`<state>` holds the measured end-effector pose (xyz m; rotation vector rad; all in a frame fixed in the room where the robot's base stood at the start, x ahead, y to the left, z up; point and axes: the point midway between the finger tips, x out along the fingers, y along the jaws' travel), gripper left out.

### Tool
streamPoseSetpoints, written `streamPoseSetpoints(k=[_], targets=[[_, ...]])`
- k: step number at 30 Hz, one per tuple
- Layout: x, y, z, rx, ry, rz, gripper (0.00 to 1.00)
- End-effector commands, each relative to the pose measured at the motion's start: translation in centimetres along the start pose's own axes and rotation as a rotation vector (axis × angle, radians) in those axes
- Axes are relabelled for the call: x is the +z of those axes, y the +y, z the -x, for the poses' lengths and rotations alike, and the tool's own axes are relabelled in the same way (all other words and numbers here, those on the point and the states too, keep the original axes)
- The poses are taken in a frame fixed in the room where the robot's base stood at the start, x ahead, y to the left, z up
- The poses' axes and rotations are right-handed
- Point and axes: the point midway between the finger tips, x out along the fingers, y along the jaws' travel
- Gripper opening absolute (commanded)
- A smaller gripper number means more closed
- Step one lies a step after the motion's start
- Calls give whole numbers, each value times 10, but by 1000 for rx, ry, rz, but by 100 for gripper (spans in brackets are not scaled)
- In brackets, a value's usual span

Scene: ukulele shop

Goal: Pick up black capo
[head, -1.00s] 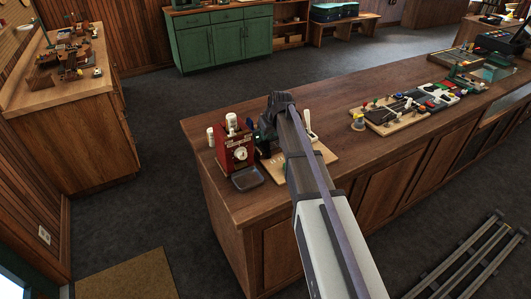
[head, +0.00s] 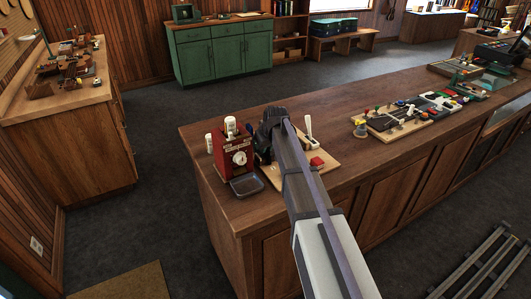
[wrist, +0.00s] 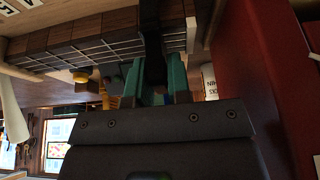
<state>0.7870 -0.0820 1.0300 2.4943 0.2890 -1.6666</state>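In the wrist view a black capo (wrist: 151,40) stands upright in the picture, across a wooden fretboard with pale strings (wrist: 95,42). My gripper (wrist: 154,74) has its two teal fingers on either side of the capo's lower part. The fingers look very close to it; I cannot tell whether they press on it. In the head view my gripper (head: 267,140) is over the counter, just right of the red machine. My own arm and wrist hide the capo there.
The red machine (head: 233,158) with a dial stands close beside my gripper, and its red side fills the right of the wrist view. A wooden board (head: 322,164) with a white lever is to the right. The counter middle (head: 350,180) is fairly clear; another loaded board (head: 375,122) lies beyond.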

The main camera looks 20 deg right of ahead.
Motion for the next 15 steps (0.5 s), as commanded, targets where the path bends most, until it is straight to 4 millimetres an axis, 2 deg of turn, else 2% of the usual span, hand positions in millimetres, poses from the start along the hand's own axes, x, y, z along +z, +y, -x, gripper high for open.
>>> streamPoseSetpoints(k=[1,5,15], targets=[[0,0,0,0,0,0,13],[0,0,0,0,0,0,1],[-1,0,2,0,0,0,0]])
